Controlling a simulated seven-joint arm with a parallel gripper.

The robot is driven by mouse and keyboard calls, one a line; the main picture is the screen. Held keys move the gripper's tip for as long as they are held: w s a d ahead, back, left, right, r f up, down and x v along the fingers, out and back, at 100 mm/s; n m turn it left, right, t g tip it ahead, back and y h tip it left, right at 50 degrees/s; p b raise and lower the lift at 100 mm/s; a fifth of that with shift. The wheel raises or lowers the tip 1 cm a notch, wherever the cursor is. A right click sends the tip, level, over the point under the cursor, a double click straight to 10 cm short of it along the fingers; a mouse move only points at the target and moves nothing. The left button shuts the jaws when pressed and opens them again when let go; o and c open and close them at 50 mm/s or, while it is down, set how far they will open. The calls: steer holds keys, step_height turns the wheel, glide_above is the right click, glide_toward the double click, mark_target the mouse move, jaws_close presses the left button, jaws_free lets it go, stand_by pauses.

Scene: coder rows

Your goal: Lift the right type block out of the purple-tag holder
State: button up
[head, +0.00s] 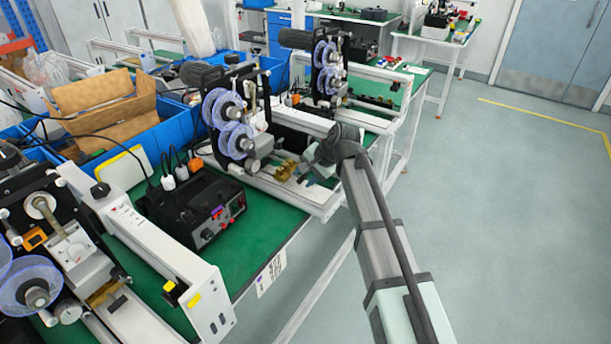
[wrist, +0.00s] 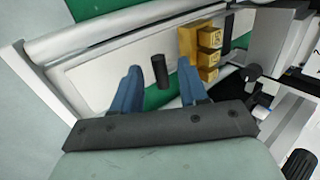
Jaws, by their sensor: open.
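A brass type holder (wrist: 188,44) shows at the upper right of the wrist view, with several brass type blocks (wrist: 208,57) in a row along its right side. Brass parts also show in the head view (head: 285,170), on the middle coder. My gripper (wrist: 160,68) is open, with its two blue fingers apart. It is left of the brass blocks. A black cylindrical handle (wrist: 162,72) appears between the fingers; I cannot tell whether they touch it. In the head view my gripper (head: 303,175) is just right of the brass parts, small and partly hidden by my wrist.
A label with a purple mark (head: 270,272) hangs at the green table's front edge. The middle coder (head: 233,120) with blue reels stands left of my gripper. A black control box (head: 195,208) and another coder (head: 45,245) are nearer. Open floor lies right.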

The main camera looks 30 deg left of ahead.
steer(key=shift+c, duration=0.4)
jaws_close()
stand_by(0.4)
